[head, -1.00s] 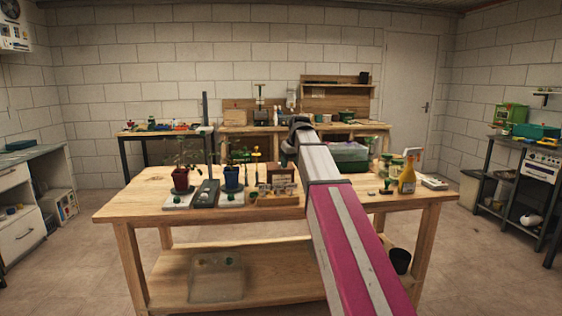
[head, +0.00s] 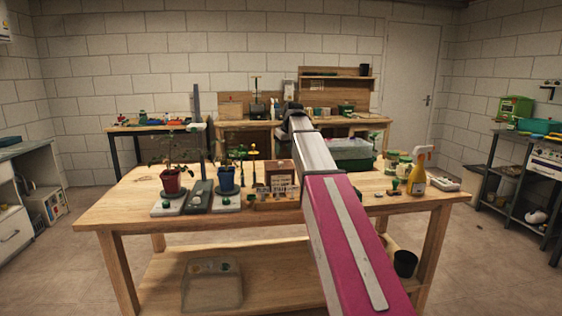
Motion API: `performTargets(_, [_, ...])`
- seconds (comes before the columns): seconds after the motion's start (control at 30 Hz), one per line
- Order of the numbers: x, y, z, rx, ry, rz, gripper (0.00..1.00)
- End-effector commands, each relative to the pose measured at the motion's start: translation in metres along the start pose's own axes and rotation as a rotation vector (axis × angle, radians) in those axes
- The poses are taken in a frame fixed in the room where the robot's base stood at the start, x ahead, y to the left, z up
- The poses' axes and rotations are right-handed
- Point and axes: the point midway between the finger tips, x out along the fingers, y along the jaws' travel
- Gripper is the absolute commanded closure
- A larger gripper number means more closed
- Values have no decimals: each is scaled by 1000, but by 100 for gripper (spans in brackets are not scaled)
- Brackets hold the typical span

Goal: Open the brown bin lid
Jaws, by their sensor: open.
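No thing here is plainly a brown bin with a lid. The nearest match is a small brown box (head: 280,172) on the middle of the wooden table, just left of my arm. Whether it has a lid, open or shut, is too small to tell. My arm reaches forward from the bottom of the head view, over the table, to a dark joint. I cannot make out my gripper's fingers; they are hidden beyond the arm's end.
Floor is clear on both sides.

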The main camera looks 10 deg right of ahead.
Motion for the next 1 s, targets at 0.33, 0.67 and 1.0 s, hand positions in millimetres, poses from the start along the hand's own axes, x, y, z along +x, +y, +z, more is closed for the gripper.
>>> performTargets(0.33, [52,0,0,0,-1,0,48])
performTargets(0.67, [64,0,0,0,1,1,48])
performTargets(1.0, [64,0,0,0,1,1,100])
